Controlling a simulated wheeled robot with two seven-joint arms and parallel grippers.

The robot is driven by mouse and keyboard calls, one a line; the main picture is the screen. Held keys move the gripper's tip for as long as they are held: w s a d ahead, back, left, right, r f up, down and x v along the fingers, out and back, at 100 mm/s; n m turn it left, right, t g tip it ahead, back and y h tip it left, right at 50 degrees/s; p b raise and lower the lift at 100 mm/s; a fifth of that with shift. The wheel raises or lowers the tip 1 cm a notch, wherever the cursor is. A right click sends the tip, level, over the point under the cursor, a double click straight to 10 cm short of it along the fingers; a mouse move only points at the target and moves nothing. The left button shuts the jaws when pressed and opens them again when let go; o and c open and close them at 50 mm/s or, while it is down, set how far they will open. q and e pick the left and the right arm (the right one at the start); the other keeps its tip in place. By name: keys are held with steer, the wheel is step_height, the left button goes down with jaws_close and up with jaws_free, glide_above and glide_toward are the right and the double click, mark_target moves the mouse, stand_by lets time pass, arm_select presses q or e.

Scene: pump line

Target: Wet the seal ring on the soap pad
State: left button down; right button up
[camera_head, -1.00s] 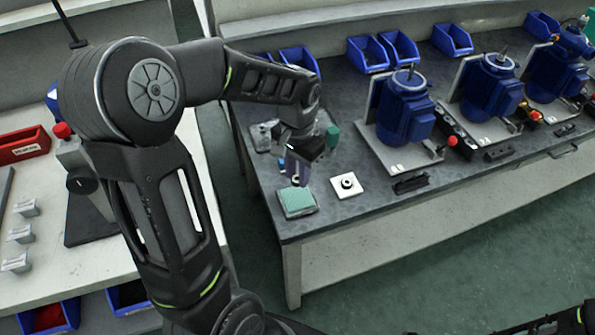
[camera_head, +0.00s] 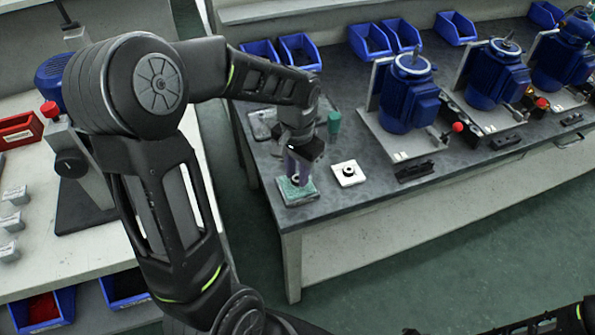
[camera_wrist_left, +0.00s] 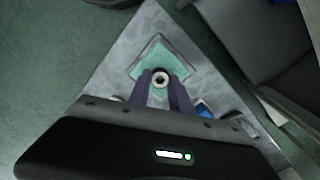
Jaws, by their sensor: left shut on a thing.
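The soap pad (camera_head: 309,196) is a green square in a pale tray at the near left corner of the grey bench. My left gripper (camera_head: 297,182) points down over it, and its purple fingertips overlap the pad in the head view. In the left wrist view the fingers (camera_wrist_left: 161,83) are shut on a small ring with a dark outer edge and pale centre, the seal ring (camera_wrist_left: 160,77). The green pad (camera_wrist_left: 150,57) shows right behind the ring. Whether the ring touches the pad cannot be told. My right gripper is not seen.
A white square plate (camera_head: 348,180) with a black ring-shaped part lies just right of the pad. A green cylinder (camera_head: 334,122) stands behind. Blue motors (camera_head: 408,98) on plates and blue bins (camera_head: 370,40) fill the bench further right and back.

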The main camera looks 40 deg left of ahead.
mark_target(297, 176)
arm_select(q)
steer(key=shift+f+b, duration=0.4)
steer(key=shift+f, duration=0.2)
stand_by(1.8)
step_height(297, 176, up, 7)
steer(key=p, duration=0.5)
steer(key=shift+p, duration=0.35)
steer(key=shift+r, duration=0.1)
stand_by(0.7)
steer(key=shift+w+a+r+n, duration=0.1)
steer(key=shift+a+r+n, duration=0.1)
steer(key=shift+n, duration=0.3)
steer(key=w+d+r, duration=0.1)
steer(key=w+d, duration=0.9)
steer(key=d, duration=0.2)
steer(key=shift+d, duration=0.35)
